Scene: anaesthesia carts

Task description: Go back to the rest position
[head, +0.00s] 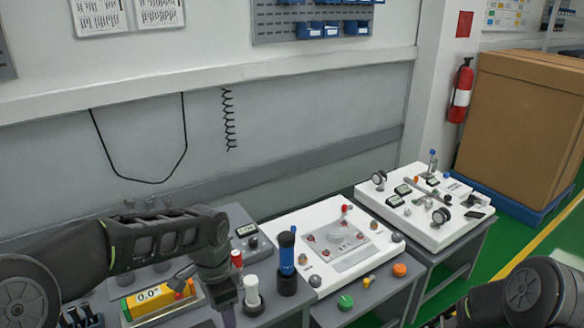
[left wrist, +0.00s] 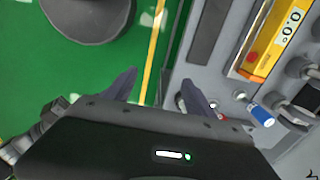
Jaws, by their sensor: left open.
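My left arm reaches in from the left in the head view, bent over the left cart, with its gripper (head: 228,312) pointing down at the lower edge. In the left wrist view the left gripper (left wrist: 160,90) has its two dark fingers spread apart with nothing between them. It hangs beside the grey cart top, partly over the green floor. Part of my right arm shows at the lower right of the head view; its gripper is out of sight.
A yellow meter (head: 155,299) lies below the forearm. White panels sit on the middle cart (head: 290,222) and right cart (head: 440,236). A large brown box (head: 520,125) stands at right.

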